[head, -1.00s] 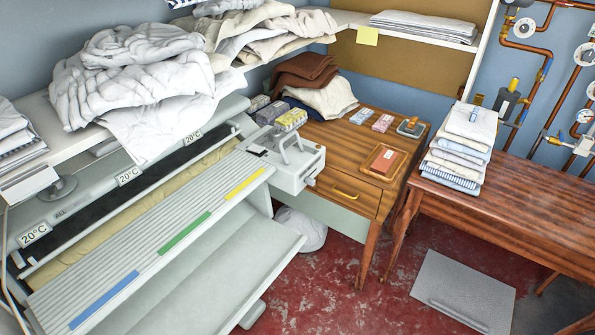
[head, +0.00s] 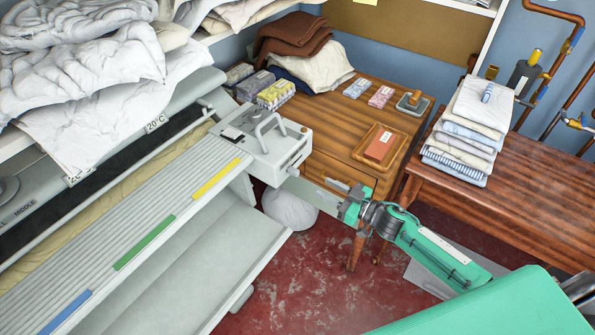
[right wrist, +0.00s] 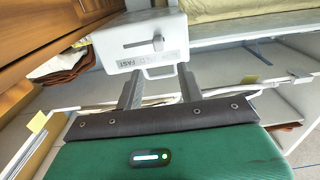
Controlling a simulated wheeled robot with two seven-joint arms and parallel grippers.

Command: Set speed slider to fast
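The pale control box (head: 268,142) sits at the right end of the ironer, with a handle on top. In the right wrist view the box's end face (right wrist: 113,50) is straight ahead. It carries a dark slot with a grey slider knob (right wrist: 158,43), which sits toward the slot's right end. My right gripper (head: 325,189) is just off the box's end. In the right wrist view its fingers (right wrist: 159,72) are apart, with nothing gripped. Contact with the knob is not visible. My left gripper is out of view.
The wooden desk (head: 345,125) stands close behind my right gripper, with a tray (head: 362,153) on it. A bench with folded linen (head: 463,140) is at the right. Laundry (head: 75,65) hangs over the shelf above the ironer. Red floor (head: 300,285) lies open below.

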